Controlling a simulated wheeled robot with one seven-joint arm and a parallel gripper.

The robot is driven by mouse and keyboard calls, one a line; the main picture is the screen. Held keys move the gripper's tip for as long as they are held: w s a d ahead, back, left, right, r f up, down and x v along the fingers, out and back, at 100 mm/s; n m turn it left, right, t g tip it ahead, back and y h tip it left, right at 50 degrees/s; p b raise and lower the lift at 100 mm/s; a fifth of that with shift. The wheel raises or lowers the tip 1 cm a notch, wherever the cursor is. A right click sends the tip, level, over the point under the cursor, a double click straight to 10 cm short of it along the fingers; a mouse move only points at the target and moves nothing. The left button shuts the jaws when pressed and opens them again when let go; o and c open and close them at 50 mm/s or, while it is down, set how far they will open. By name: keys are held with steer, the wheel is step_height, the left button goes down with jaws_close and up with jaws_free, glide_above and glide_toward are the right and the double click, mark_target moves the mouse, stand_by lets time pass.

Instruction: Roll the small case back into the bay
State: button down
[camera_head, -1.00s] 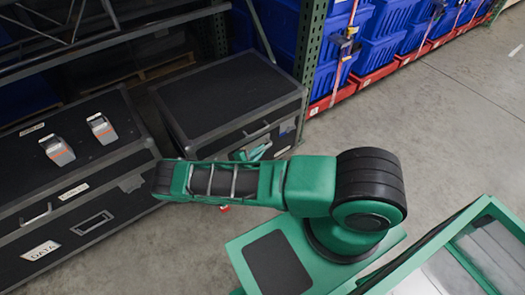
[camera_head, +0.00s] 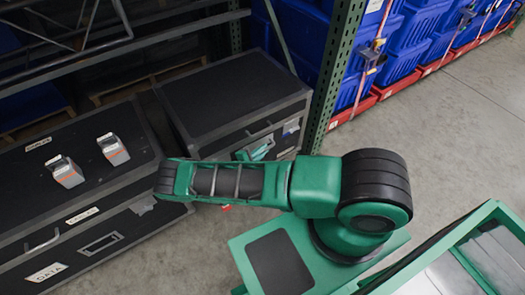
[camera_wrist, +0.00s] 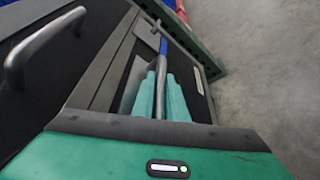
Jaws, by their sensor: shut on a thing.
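The small case (camera_head: 230,92) is black with grey edges and stands to the right of a larger case in the head view. It is beside the green rack upright. Its front side and a grey handle bar (camera_wrist: 159,98) fill the middle of the wrist view. My gripper (camera_wrist: 161,85) has its teal fingers shut around that bar. In the head view my gripper (camera_head: 260,149) is at the case's front face, partly hidden by my arm. The bay (camera_head: 165,75) lies behind the cases, under the rack beam. The case's wheels are hidden.
The larger black case (camera_head: 85,205), with two grey-orange devices (camera_head: 90,160) on top, stands close on the left. The green upright (camera_head: 337,75) is close on the right. Blue totes (camera_head: 415,40) stand beyond it. The concrete floor (camera_head: 455,125) at right is clear.

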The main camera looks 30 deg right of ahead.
steer(key=shift+w+r, duration=0.15)
steer(key=shift+w, duration=0.1)
steer(key=c, duration=1.8)
jaws_free()
steer(key=shift+o, duration=0.2)
steer(key=v, duration=1)
steer(key=shift+s+a, duration=0.25)
steer(key=shift+a, duration=0.1)
